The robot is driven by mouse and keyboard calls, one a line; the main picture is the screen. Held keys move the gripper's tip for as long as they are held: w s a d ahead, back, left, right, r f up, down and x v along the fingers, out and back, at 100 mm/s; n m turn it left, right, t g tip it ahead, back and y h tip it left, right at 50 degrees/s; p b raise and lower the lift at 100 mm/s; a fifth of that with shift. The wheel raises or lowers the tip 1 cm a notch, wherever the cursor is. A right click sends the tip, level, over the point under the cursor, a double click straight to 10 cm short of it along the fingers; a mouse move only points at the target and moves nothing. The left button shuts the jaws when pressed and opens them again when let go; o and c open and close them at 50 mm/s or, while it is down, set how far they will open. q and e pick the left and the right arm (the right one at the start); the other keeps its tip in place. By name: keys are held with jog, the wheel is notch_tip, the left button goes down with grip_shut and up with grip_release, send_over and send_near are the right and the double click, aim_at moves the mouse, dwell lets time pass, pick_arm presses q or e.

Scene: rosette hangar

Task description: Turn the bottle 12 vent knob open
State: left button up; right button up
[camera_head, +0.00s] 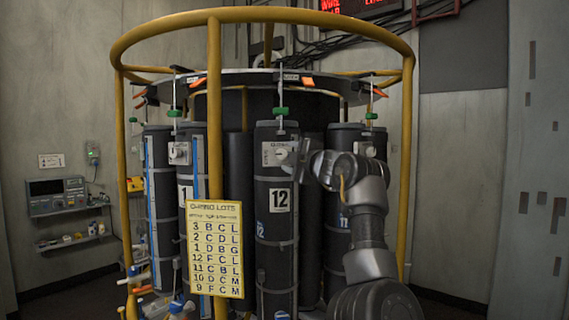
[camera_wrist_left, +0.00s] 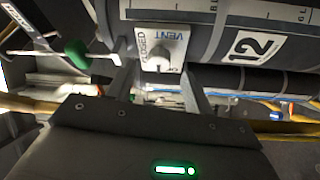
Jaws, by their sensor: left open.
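Bottle 12 (camera_head: 276,225) is a dark upright cylinder with a white "12" label, in the middle of the head view. Its pale vent plate (camera_head: 270,152) is near the top. In the left wrist view the vent plate (camera_wrist_left: 143,40) reads "CLOSED" and "VENT", and the round grey vent knob (camera_wrist_left: 158,58) stands out from it. My left gripper (camera_head: 296,157) is at the right part of the plate. In the wrist view its two open fingers (camera_wrist_left: 158,78) are on either side of the knob, with gaps visible; contact is not clear. My right gripper is not in view.
A yellow ring frame (camera_head: 214,90) with posts surrounds the bottles. A yellow lot sign (camera_head: 215,248) hangs at lower left of bottle 12. A green handle (camera_head: 281,111) is above the bottle, also in the wrist view (camera_wrist_left: 76,53). Neighbouring bottles stand close on both sides.

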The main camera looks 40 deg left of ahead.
pick_arm(q)
jog(key=b+v, duration=0.2)
jog(key=v, duration=0.4)
jog(key=shift+d, duration=0.25)
